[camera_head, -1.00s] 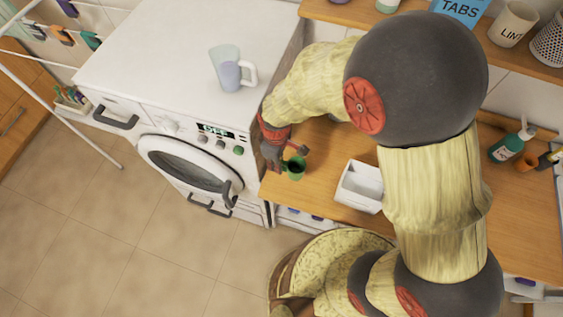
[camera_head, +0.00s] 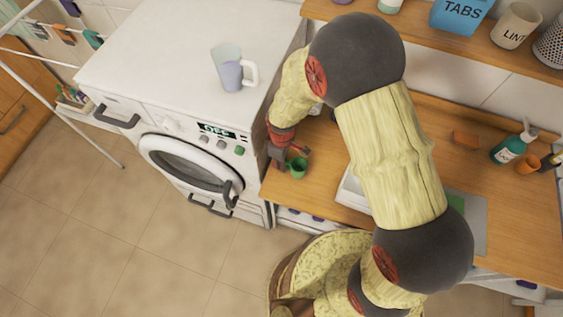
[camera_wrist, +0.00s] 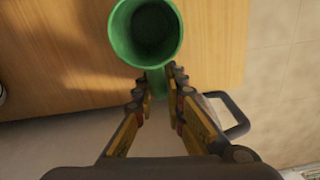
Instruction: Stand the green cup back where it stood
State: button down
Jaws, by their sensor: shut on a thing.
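The green cup (camera_head: 298,169) is at the left front end of the wooden counter (camera_head: 410,112), just right of the washing machine. In the wrist view the green cup (camera_wrist: 118,45) shows its open mouth to the camera, and it looks empty. My gripper (camera_head: 287,156) is at the cup's left side in the head view. In the wrist view my gripper (camera_wrist: 161,80) has its two fingers closed on a narrow green part, seemingly the handle, below the cup's body. I cannot tell whether the cup's base touches the counter.
A washing machine (camera_head: 160,50) stands at the left with a clear measuring jug (camera_head: 229,70) on top. A white tray (camera_head: 350,188) is partly hidden behind my arm. An orange block (camera_head: 466,138), a teal bottle (camera_head: 508,147) and an orange pot (camera_head: 528,163) stand at the right.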

jog(key=shift+f, duration=0.1)
jog(key=shift+f, duration=0.15)
jog(key=c, duration=2)
grip_release()
jog(key=shift+o, duration=0.8)
notch_tip(320, 180, up, 13)
jog(key=shift+f, duration=0.15)
